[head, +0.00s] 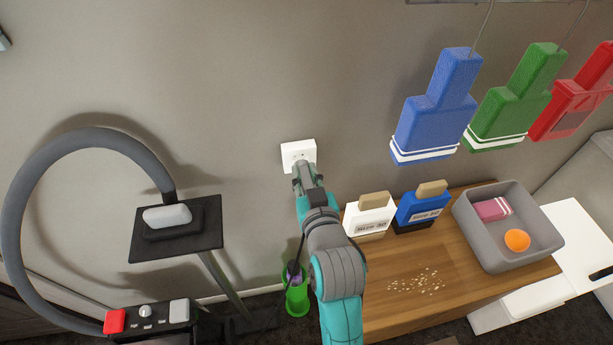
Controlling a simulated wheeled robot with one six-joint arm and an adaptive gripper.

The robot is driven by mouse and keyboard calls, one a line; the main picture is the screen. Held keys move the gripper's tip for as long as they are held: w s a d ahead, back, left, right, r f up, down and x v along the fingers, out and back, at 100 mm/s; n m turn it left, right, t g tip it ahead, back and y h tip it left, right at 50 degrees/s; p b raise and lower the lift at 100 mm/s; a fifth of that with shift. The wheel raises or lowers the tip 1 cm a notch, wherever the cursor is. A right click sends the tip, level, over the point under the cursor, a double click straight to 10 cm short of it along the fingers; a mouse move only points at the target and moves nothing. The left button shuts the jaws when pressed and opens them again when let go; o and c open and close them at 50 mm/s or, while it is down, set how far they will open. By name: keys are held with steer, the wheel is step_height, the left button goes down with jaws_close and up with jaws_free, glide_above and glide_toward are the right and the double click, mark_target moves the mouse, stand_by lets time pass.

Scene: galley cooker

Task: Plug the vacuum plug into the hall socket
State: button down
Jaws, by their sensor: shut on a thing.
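The white hall socket (298,150) is on the grey wall, near the middle of the head view. My gripper (304,178) is right below and in front of it, shut on the vacuum plug. The plug is hidden by the fingers and the socket's lower edge, so I cannot tell whether it touches or sits in the socket. A thin dark cord (297,252) hangs down beside my arm. The vacuum (150,317) stands at the lower left, with a red button, a white switch and a thick grey hose (62,150).
A wooden bench (400,315) at the right holds a white box (368,220), a blue box (422,208), scattered crumbs (416,283) and a grey bin (515,248) with an orange ball and a pink item. A green bin (297,293) stands below my arm.

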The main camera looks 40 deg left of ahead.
steer(key=shift+x, duration=1.1)
steer(key=shift+r, duration=0.15)
steer(key=c, duration=0.9)
jaws_free()
steer(key=shift+o, duration=0.3)
steer(key=o, duration=0.6)
steer(key=shift+c, duration=0.2)
steer(key=v, duration=1)
steer(key=shift+d+r, duration=0.1)
steer(key=shift+d, duration=0.05)
